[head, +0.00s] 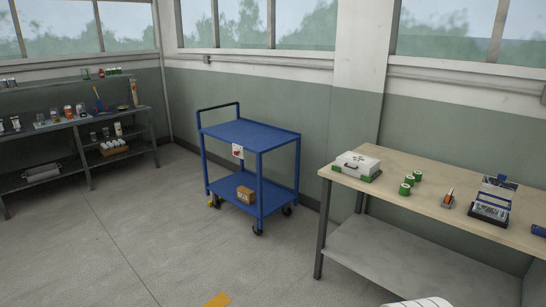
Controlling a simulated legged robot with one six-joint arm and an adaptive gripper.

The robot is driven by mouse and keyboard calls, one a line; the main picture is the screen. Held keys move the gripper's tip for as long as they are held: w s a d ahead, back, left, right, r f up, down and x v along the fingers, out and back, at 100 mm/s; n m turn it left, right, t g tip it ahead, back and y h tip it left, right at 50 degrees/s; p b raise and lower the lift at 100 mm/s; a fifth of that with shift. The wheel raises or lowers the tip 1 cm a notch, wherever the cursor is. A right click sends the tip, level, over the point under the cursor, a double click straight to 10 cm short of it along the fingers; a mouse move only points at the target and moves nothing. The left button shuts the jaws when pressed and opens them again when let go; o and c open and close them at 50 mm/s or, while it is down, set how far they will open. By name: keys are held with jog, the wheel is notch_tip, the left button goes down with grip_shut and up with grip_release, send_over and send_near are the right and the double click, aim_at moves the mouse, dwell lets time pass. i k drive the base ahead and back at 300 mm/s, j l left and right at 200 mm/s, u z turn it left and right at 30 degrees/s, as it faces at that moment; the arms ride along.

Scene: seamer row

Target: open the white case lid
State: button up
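The white case (358,164) sits near the left end of the wooden workbench at the right. Its white lid (357,160) is closed and has a dark handle on top. A green base or band shows below the lid at the front. My gripper is not in this view. A white rounded shape at the bottom edge may be part of my own body.
The workbench (440,182) also holds green cans (406,189), a small orange-topped item (449,198) and an open blue-white box (493,200). A blue cart (250,132) stands left of the bench. A grey shelf (75,122) stands far left. The floor between is clear.

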aim_at(357, 163)
jog(key=i+z, duration=0.25)
jog(key=i, duration=0.2)
jog(key=i+j+z, duration=0.2)
jog(key=i, duration=0.25)
jog(key=i+j+z, duration=0.25)
jog(key=i, duration=0.2)
jog(key=i+j+z, duration=0.25)
jog(key=i+l+u, duration=0.25)
jog(key=l, duration=0.3)
jog(key=i+l+u, duration=0.1)
jog(key=l, duration=0.2)
jog(key=i, duration=0.05)
